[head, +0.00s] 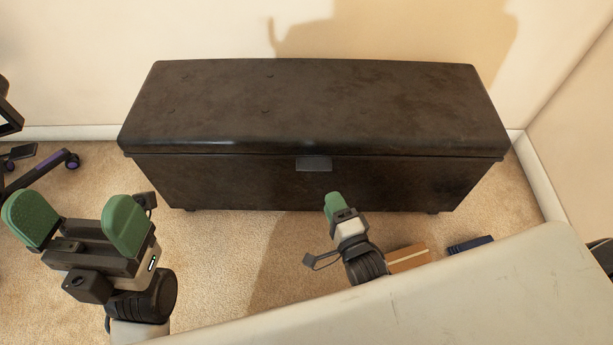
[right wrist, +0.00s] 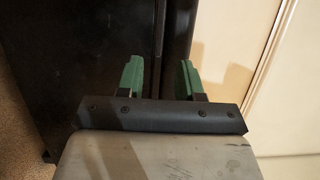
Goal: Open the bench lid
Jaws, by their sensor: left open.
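A dark brown leather bench stands against the wall in the head view. Its lid (head: 310,105) is closed, with a thin seam above the bench body (head: 235,182). A small dark tab (head: 314,163) sits at the seam in the middle of the front. My right gripper (head: 335,204) is just in front of the bench, below the tab, seen edge-on. In the right wrist view, its green fingers (right wrist: 160,80) are apart with nothing held, and the bench's dark seam shows beyond them. My left gripper (head: 79,220) is open and empty, at the lower left, away from the bench.
A pale surface (head: 490,290) fills the lower right foreground. A brown item (head: 407,258) and a blue item (head: 470,244) lie on the carpet beyond its edge. A chair base with a purple-trimmed caster (head: 72,160) stands at the far left. Carpet before the bench's left front is clear.

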